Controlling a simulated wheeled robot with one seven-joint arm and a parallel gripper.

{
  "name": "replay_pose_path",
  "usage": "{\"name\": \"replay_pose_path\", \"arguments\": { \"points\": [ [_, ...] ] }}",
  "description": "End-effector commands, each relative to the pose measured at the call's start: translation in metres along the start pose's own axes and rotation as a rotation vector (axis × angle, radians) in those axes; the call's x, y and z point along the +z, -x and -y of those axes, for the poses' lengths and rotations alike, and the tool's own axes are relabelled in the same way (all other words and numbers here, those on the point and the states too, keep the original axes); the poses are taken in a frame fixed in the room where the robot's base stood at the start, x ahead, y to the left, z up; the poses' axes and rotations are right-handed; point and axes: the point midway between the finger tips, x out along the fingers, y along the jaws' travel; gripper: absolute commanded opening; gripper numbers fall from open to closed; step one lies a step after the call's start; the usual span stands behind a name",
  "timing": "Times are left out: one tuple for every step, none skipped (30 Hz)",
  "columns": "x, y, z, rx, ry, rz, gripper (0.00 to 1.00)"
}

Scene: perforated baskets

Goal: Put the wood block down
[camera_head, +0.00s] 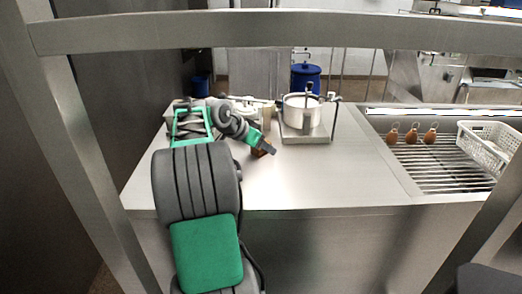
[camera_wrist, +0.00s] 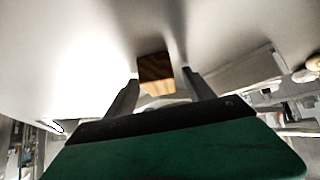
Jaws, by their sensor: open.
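The wood block (camera_wrist: 155,72) is a small brown block with visible grain. In the wrist view it sits between and slightly beyond the two fingertips of my gripper (camera_wrist: 160,78), with gaps on both sides. My gripper is open. In the head view my gripper (camera_head: 268,148) is low over the steel counter (camera_head: 320,178), and the wood block (camera_head: 257,152) shows partly behind it. The block appears to rest on the counter, though its underside is hidden.
A white pot (camera_head: 301,113) stands on a scale-like base (camera_head: 304,136) to the right of my gripper. A white perforated basket (camera_head: 488,146) and several brown items lie on the slatted grate (camera_head: 438,170) at right. The counter's front middle is clear. A steel bar (camera_head: 300,30) crosses above.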

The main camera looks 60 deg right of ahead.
Motion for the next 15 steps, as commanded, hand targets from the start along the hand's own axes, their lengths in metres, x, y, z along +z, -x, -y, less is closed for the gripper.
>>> {"name": "replay_pose_path", "arguments": {
  "points": [
    [-0.0002,0.0007,0.0003,-0.001,0.0,0.0,0.62],
    [-0.0001,0.0008,0.0003,-0.001,0.001,0.0,0.62],
    [0.0,0.0008,0.0003,-0.001,0.001,0.0,0.6],
    [0.0,0.0008,0.0003,-0.001,0.001,0.0,0.58],
    [0.0001,0.0008,0.0003,-0.001,0.001,0.0,0.55],
    [0.0002,0.0008,0.0003,-0.001,0.001,0.0,0.52],
    [0.0002,0.0009,0.0004,-0.001,0.002,0.0,0.5],
    [0.0002,0.0009,0.0004,-0.001,0.002,0.0,0.47],
    [0.0002,0.0009,0.0004,-0.001,0.002,0.0,0.44],
    [0.0003,0.001,0.0004,-0.001,0.002,0.0,0.41],
    [0.0003,0.001,0.0004,-0.001,0.002,0.0,0.39],
    [0.0003,0.001,0.0004,-0.001,0.002,0.0,0.36],
    [0.0003,0.001,0.0004,-0.001,0.002,0.0,0.33],
    [0.0004,0.001,0.0004,-0.001,0.002,0.0,0.31],
    [0.0003,0.001,0.0004,-0.001,0.002,0.0,0.27]
  ]
}}
